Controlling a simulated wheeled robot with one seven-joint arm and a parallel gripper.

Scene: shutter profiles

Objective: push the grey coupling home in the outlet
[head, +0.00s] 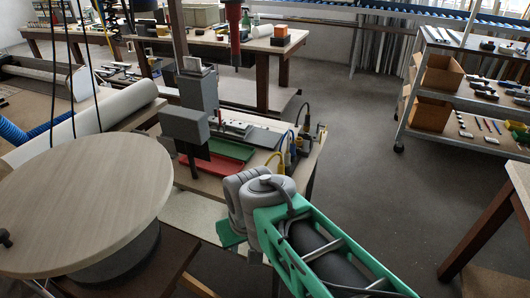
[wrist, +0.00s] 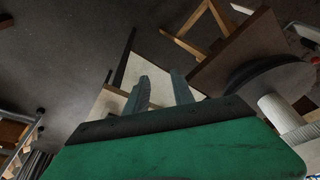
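My gripper (wrist: 161,80) shows in the wrist view with two grey fingers apart and an empty gap between them. It points at the floor area and a pale panel beyond, with no coupling in front of it. In the head view, my green and grey arm covers the lower middle, and I cannot make out the fingers there. I cannot pick out the grey coupling or the outlet for sure. Several hose or cable ends with yellow (head: 275,161) and blue (head: 289,148) parts stand at the right end of the middle bench (head: 310,150), too small to tell apart.
A round pale tabletop (head: 85,205) fills the left. A red tray (head: 207,171) and a green tray (head: 228,150) lie on the middle bench beside a grey post-mounted machine (head: 185,125). A shelf trolley (head: 470,95) stands at the right. The floor (head: 360,150) between is clear.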

